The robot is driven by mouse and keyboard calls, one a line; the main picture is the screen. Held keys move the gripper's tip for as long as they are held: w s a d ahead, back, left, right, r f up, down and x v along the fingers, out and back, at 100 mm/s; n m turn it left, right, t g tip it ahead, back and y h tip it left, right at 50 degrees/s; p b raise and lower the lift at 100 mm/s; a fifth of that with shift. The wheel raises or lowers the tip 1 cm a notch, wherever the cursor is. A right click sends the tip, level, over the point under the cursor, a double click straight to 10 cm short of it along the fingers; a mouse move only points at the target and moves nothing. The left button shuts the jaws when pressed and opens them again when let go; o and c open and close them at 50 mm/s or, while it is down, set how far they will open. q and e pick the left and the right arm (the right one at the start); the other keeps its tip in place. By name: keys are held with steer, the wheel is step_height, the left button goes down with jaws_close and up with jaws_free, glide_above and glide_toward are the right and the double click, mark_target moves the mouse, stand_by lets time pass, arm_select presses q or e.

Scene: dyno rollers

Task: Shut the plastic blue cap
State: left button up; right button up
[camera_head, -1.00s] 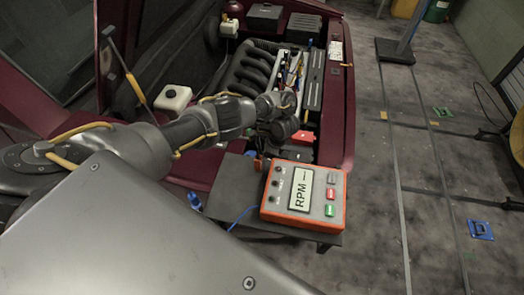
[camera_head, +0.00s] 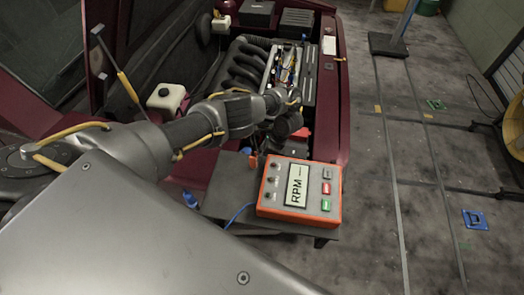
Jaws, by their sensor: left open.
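A small blue piece (camera_head: 190,199) shows at the left edge of the dark tray, low in the car's front; I cannot tell whether it is the cap or whether it is open. Another small blue spot (camera_head: 247,151) shows behind the tester, too small to make out. My left gripper (camera_head: 284,125) is over the engine bay, behind the tester and apart from the blue piece at the tray's left. It is open, with its fingers hard to make out against the dark engine parts. My right gripper is not in view.
An orange-framed RPM tester (camera_head: 300,190) lies on the dark tray (camera_head: 222,190), with a blue cable beside it. A white reservoir with a black cap (camera_head: 163,101) stands left of the engine. A prop strut (camera_head: 128,88) rises at the left. The floor at right is mostly clear.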

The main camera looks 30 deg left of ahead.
arm_select(q)
steer(key=p+v, duration=0.5)
steer(key=v, duration=0.4)
steer(key=shift+a, duration=0.1)
